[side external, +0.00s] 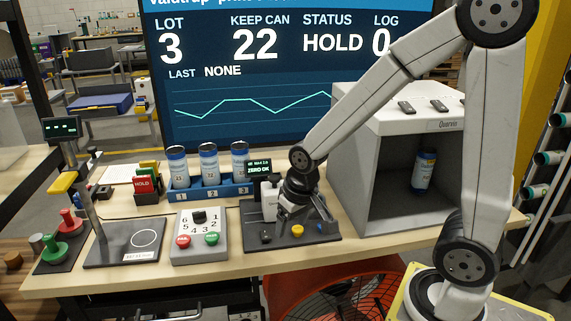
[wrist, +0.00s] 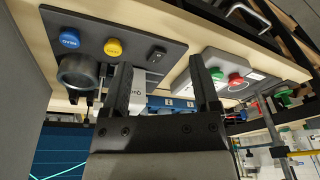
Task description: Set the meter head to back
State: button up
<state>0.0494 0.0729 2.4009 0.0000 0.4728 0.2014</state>
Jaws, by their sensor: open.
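The meter stands on a dark base plate (side external: 322,233) on the bench, with a white body (side external: 269,204) and a small display (side external: 259,168) reading ZERO OK. A yellow button (side external: 297,231) and a black switch (side external: 265,237) sit at its front. My gripper (side external: 288,212) is down at the meter, beside its white body, and partly hides it. That view also shows a dark round cylinder (wrist: 78,72) near the blue button (wrist: 69,39). I cannot tell the head's setting.
A control box (side external: 199,236) with a numbered dial and red and green buttons stands to the left. Several cans (side external: 208,163) stand in a blue rack (side external: 211,190) behind it. A grey booth (side external: 404,165) holding one can (side external: 424,170) stands to the right.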

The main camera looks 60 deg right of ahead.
jog(key=w+d+r+m+g, duration=0.1)
jog(key=w+d+r+m, duration=0.3)
jog(key=w+d+m, duration=0.4)
notch_tip(320, 180, up, 4)
jog(key=f+m+g, duration=0.1)
jog(key=m, duration=0.5)
send_over(274, 177)
jog(key=shift+s+a+r, duration=0.25)
jog(key=shift+s+a, duration=0.1)
jog(key=shift+a, duration=0.1)
jog(key=shift+w+d+r+m, duration=0.3)
jog(key=shift+d+r+m, duration=0.05)
jog(key=shift+d+m, duration=0.25)
jog(key=shift+a+f, duration=0.1)
jog(key=shift+f, duration=0.05)
jog(key=shift+f, duration=3.8)
grip_shut()
jog(key=shift+r, duration=0.1)
